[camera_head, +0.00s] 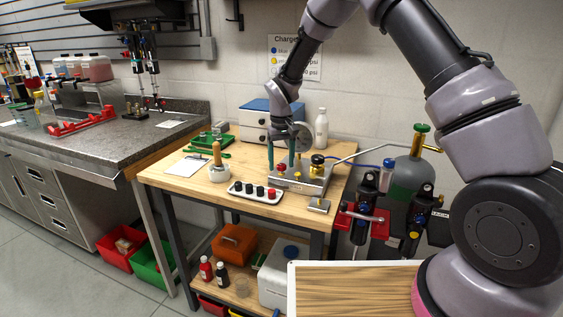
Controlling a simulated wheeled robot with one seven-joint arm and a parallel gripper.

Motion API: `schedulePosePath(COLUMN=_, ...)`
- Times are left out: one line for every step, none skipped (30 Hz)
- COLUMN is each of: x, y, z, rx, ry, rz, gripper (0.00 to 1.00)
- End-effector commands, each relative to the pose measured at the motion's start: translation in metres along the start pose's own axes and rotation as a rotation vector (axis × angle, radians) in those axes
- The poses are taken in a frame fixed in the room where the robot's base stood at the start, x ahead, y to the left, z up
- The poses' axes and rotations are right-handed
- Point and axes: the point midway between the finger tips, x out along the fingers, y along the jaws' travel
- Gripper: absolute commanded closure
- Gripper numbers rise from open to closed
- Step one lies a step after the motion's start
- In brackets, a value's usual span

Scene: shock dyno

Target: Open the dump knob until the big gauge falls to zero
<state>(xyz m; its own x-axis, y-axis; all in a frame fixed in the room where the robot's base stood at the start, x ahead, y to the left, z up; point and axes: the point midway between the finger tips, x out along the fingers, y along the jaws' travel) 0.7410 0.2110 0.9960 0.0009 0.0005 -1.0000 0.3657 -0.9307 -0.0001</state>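A metal manifold block (310,185) stands at the right end of the wooden bench. The big round gauge (303,136) rises behind it, partly hidden by my gripper; its needle is too small to read. I cannot tell for certain which one is the dump knob. My gripper (281,166) points down over the block's left part. Its teal fingers are apart, on either side of the red knob, with no clear contact visible.
A tray of black and red caps (247,197) lies in front of the block. A white bottle (321,130) and a blue-topped drawer box (257,122) stand behind. A grey gas cylinder (409,175) and a hose are at right. The wooden bench (178,203) has free room at its front left.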

Motion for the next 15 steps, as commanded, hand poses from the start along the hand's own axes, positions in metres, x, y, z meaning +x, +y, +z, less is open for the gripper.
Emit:
schedulePosePath(x=0.000, y=0.000, z=0.000, rx=0.000, ry=0.000, rz=0.000, gripper=0.29)
schedulePosePath(x=0.000, y=0.000, z=0.000, rx=0.000, ry=0.000, rz=0.000, gripper=0.29)
schedulePosePath(x=-0.002, y=0.000, z=0.000, rx=0.000, ry=0.000, rz=0.000, gripper=0.29)
schedulePosePath(x=-0.004, y=0.000, z=0.000, rx=0.000, ry=0.001, rz=0.000, gripper=0.29)
schedulePosePath(x=-0.006, y=0.000, z=0.000, rx=0.000, ry=0.001, rz=0.000, gripper=0.29)
schedulePosePath(x=-0.011, y=0.000, z=-0.001, rx=0.000, ry=0.002, rz=0.000, gripper=0.29)
schedulePosePath(x=-0.015, y=0.000, z=-0.001, rx=0.001, ry=0.002, rz=0.000, gripper=0.29)
schedulePosePath(x=-0.021, y=0.000, z=-0.001, rx=0.001, ry=0.003, rz=0.000, gripper=0.29)
schedulePosePath(x=-0.028, y=0.000, z=-0.001, rx=0.000, ry=0.004, rz=0.000, gripper=0.29)
schedulePosePath(x=-0.034, y=0.000, z=-0.001, rx=0.000, ry=0.003, rz=0.000, gripper=0.29)
schedulePosePath(x=-0.041, y=0.000, z=-0.001, rx=0.000, ry=0.004, rz=-0.001, gripper=0.29)
schedulePosePath(x=-0.050, y=0.000, z=-0.001, rx=0.001, ry=0.004, rz=-0.001, gripper=0.29)
schedulePosePath(x=-0.056, y=0.000, z=-0.001, rx=0.001, ry=0.004, rz=-0.001, gripper=0.29)
schedulePosePath(x=-0.062, y=0.000, z=-0.001, rx=0.001, ry=0.004, rz=-0.001, gripper=0.29)
schedulePosePath(x=-0.070, y=0.000, z=-0.001, rx=0.000, ry=0.005, rz=0.000, gripper=0.29)
